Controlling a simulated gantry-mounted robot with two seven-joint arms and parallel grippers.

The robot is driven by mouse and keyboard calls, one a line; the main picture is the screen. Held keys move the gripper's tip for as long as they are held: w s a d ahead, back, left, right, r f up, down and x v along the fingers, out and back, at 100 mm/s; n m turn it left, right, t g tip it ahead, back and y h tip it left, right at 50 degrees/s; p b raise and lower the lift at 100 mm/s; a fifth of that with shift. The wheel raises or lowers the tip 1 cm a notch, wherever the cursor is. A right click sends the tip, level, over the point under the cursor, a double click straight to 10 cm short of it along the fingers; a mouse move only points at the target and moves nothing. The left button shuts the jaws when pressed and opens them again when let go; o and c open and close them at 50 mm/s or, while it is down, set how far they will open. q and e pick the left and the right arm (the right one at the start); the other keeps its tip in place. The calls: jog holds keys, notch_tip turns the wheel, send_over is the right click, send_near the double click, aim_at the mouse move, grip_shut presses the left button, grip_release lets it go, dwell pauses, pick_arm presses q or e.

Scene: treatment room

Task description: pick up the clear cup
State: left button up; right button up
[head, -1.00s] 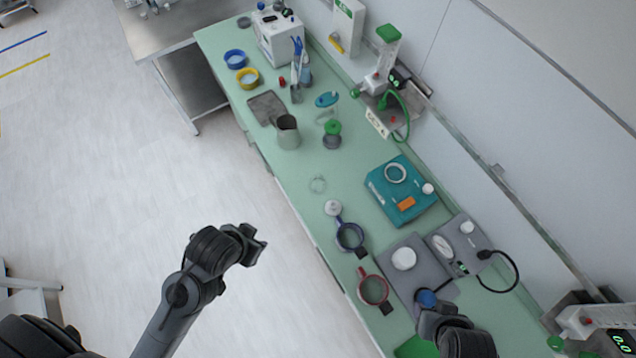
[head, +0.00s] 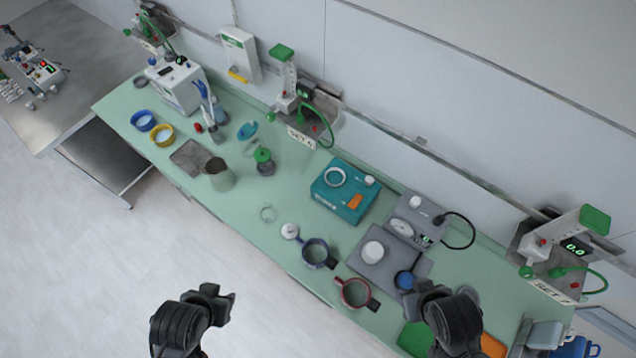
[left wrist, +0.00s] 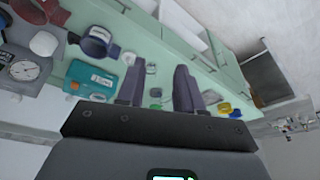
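The clear cup (head: 268,213) is small and see-through. It stands on the green counter (head: 245,235) near its front edge, between the grey metal jug and a small white-topped item. My left gripper (head: 230,300) is over the floor in front of the counter, well short of the cup. In the left wrist view its two fingers (left wrist: 160,88) are apart with nothing between them. The cup looks to be near the white item in the left wrist view (left wrist: 151,68), small and faint. My right gripper (head: 415,298) is over the right part of the counter; its fingertips are unclear.
Near the cup stand the grey jug (head: 218,175), the white-topped item (head: 289,231), a blue-rimmed cuff (head: 316,252) and a teal box (head: 345,190). A red-rimmed cuff (head: 355,293) and grey pads lie to the right. Counter around the cup is clear.

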pick_arm(q)
jog(key=shift+o, duration=0.3)
jog(key=o, duration=0.9)
jog(key=shift+o, duration=0.2)
jog(key=shift+w, duration=0.1)
